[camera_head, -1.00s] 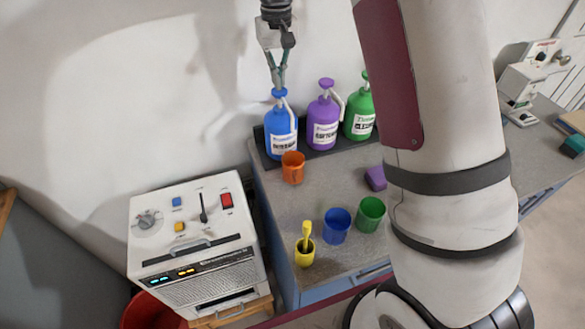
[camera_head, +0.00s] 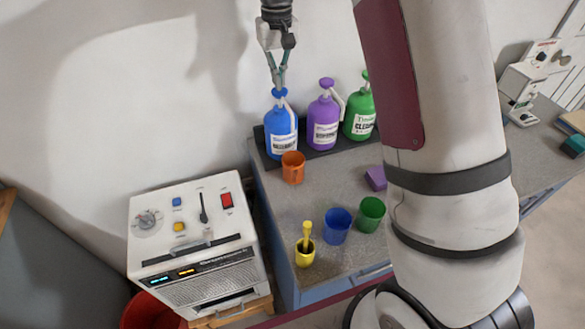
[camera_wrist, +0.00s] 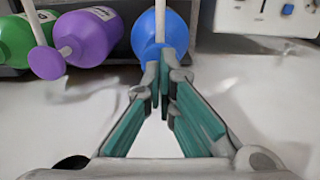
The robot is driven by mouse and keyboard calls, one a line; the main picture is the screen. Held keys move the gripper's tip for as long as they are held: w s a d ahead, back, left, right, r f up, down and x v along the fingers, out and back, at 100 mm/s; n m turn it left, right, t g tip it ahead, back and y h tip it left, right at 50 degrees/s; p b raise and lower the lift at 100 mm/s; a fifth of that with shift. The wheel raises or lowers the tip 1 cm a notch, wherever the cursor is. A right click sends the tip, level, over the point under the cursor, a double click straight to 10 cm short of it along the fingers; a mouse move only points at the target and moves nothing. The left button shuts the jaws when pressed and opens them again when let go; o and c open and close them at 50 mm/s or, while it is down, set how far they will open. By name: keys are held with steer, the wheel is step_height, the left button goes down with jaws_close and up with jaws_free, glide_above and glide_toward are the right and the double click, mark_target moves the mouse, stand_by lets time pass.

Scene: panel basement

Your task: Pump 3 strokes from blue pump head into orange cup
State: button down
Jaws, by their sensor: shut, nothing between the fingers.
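The blue pump bottle (camera_head: 282,130) stands upright at the left end of a dark tray on the bench. Its blue pump head (camera_head: 279,93) is directly under my gripper (camera_head: 279,86). My gripper points down, its fingers shut and empty, with the tips at or touching the top of the head; exact contact is hard to tell. In the wrist view the blue bottle (camera_wrist: 160,30) shows beyond my fingers, which hide most of the pump head. The orange cup (camera_head: 292,168) stands upright in front of the blue bottle, below its spout side. The cup's inside is too small to read.
Purple (camera_head: 323,122) and green (camera_head: 359,118) pump bottles stand to the right on the dark tray (camera_head: 320,153). A white machine (camera_head: 195,245) stands at left.

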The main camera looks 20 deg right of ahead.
steer(key=shift+f+b, duration=0.3)
steer(key=shift+f, duration=1.5)
steer(key=shift+r, duration=2.2)
steer(key=shift+f, duration=0.15)
steer(key=shift+f, duration=2.05)
steer(key=shift+r, duration=2.2)
